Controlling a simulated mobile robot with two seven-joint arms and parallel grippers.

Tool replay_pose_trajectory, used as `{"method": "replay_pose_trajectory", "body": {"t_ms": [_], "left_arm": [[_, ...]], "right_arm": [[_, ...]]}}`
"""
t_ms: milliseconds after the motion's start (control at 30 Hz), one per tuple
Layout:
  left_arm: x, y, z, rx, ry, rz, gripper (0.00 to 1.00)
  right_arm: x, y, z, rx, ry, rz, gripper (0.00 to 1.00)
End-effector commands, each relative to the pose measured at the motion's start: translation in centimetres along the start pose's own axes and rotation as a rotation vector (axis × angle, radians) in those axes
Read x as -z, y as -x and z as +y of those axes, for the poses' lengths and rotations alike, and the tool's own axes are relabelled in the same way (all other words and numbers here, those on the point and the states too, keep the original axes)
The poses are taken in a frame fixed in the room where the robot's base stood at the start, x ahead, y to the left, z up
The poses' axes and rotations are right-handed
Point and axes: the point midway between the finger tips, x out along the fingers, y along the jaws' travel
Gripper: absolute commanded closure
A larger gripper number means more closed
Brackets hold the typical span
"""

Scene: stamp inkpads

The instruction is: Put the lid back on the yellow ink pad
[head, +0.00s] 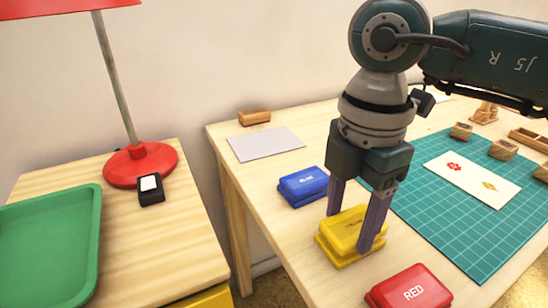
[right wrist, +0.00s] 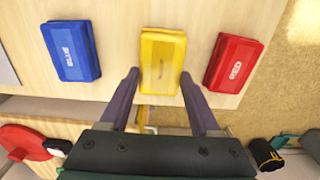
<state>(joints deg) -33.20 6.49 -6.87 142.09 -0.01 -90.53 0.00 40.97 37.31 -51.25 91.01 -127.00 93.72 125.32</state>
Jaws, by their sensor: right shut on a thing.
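The yellow ink pad stands on the wooden table between the blue and red pads. Its yellow lid (head: 346,224) sits at the top, over the slightly wider yellow base (head: 337,260). My right gripper (head: 350,232) points down with one finger on each side of the lid and is shut on it. In the right wrist view the lid (right wrist: 162,60) lies between and beyond the fingertips (right wrist: 160,75). Whether the lid is fully seated on the base I cannot tell. My left gripper is not in view.
A blue pad (head: 302,186) and a red pad (head: 409,290) stand close on either side. A green cutting mat (head: 440,215) with a stamped card (head: 472,180) lies to the right. A grey sheet (head: 265,144) and wooden block (head: 254,117) are behind.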

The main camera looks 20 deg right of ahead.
Motion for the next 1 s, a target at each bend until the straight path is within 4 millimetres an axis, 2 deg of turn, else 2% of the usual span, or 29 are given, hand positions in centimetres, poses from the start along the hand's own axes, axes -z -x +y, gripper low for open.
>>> {"method": "replay_pose_trajectory", "body": {"t_ms": [1000], "left_arm": [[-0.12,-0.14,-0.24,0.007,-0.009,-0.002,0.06]], "right_arm": [[-0.01,-0.62,-0.01,0.000,0.000,0.000,0.88]]}}
